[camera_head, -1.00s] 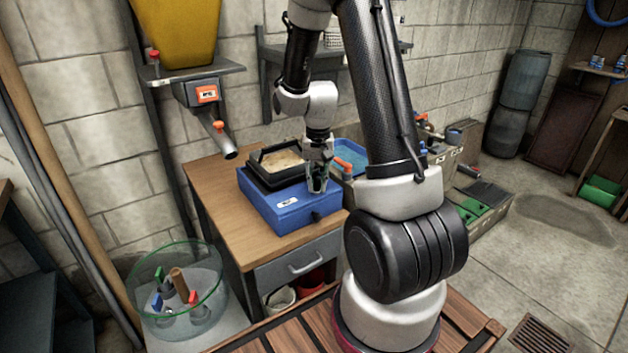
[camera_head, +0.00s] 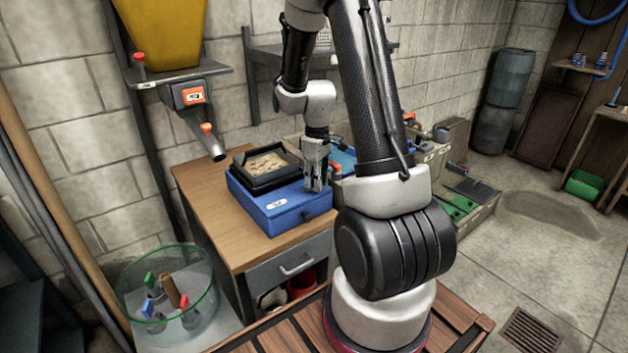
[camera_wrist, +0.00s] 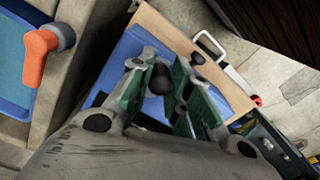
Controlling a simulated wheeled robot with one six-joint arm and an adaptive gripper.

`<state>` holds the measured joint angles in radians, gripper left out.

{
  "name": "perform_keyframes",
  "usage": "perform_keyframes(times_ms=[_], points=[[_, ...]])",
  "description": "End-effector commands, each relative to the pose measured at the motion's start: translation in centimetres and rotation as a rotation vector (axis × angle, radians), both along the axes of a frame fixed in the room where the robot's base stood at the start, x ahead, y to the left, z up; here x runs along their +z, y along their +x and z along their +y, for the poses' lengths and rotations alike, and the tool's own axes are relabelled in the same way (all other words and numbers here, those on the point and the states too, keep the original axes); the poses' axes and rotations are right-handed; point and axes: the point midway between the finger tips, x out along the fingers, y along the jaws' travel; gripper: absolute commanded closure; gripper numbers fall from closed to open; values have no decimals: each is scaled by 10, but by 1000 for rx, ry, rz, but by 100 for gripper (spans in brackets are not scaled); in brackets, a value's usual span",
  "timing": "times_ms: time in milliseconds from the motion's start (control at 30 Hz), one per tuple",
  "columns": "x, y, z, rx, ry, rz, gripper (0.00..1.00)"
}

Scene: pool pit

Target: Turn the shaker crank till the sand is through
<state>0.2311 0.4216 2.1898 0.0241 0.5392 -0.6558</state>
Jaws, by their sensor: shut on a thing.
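The shaker is a blue box (camera_head: 285,207) on the wooden bench, with a black-framed sieve (camera_head: 243,180) on top. Tan, lumpy sand (camera_head: 268,163) shows in the sieve. My gripper (camera_head: 316,186) points down at the right end of the box. In the wrist view my gripper (camera_wrist: 160,92) has its green-padded fingers closed around a dark round knob (camera_wrist: 159,78), which looks like the crank's handle. The rest of the crank is hidden by the fingers. A second dark knob (camera_head: 308,215) sits on the box's front.
A yellow hopper (camera_head: 160,30) with a spout (camera_head: 215,150) hangs left of the shaker. An orange-handled valve (camera_wrist: 40,55) and blue tray (camera_wrist: 14,60) are near my wrist. The bench's left part (camera_head: 205,185) is clear.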

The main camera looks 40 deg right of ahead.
Motion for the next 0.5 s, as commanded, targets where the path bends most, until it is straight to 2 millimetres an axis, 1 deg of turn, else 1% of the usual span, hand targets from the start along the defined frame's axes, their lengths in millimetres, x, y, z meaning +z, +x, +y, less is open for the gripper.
perform_keyframes(times_ms=[500], points=[[0,8,-15,482,-1,-1,100]])
